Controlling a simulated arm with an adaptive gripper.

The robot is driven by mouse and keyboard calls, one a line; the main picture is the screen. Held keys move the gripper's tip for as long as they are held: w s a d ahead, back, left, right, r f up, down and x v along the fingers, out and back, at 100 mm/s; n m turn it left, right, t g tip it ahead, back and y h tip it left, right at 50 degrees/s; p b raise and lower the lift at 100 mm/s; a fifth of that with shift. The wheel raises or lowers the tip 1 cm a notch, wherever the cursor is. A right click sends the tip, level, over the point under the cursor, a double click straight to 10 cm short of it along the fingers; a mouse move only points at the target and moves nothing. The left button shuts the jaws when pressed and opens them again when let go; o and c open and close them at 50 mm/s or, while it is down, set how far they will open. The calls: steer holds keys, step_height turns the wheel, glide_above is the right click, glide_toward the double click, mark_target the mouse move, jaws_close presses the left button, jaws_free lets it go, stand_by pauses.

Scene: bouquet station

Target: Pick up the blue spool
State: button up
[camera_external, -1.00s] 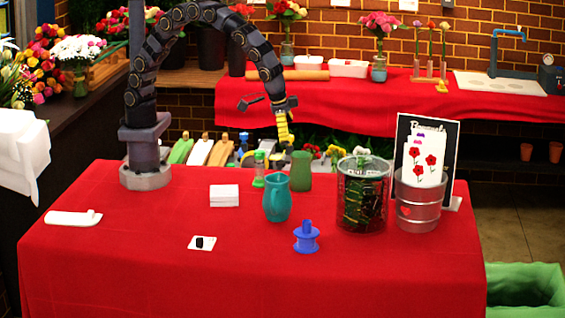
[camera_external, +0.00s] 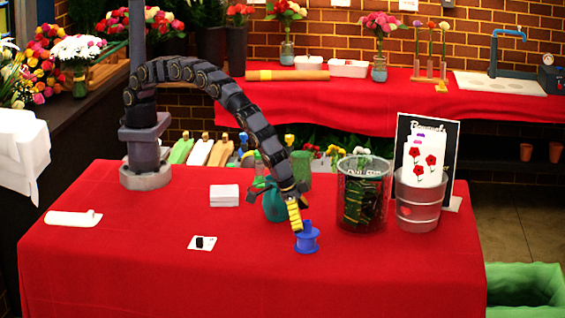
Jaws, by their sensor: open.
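The blue spool (camera_external: 307,240) stands upright on the red table, right of centre and near the front. It has a wide round base and a narrower top. My gripper (camera_external: 297,229) points down with its yellow-and-black fingers at the spool's upper left side. The gripper is open, and the fingers overlap the spool's edge in the picture. I cannot tell whether they touch it. The spool's upper left part is partly hidden by the fingers.
A teal pitcher (camera_external: 274,207) stands just behind and left of my gripper, partly hidden by the arm. A wire mesh bin (camera_external: 345,205) and a metal bucket (camera_external: 418,208) stand to the right. A white box (camera_external: 224,195) is left. The table front (camera_external: 250,270) is clear.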

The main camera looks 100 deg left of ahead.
mark_target(307, 232)
steer(key=shift+d+x, duration=0.15)
steer(key=shift+x, duration=1.05)
steer(key=shift+d+x, duration=0.1)
steer(key=shift+x, duration=1.15)
steer(key=c, duration=1.1)
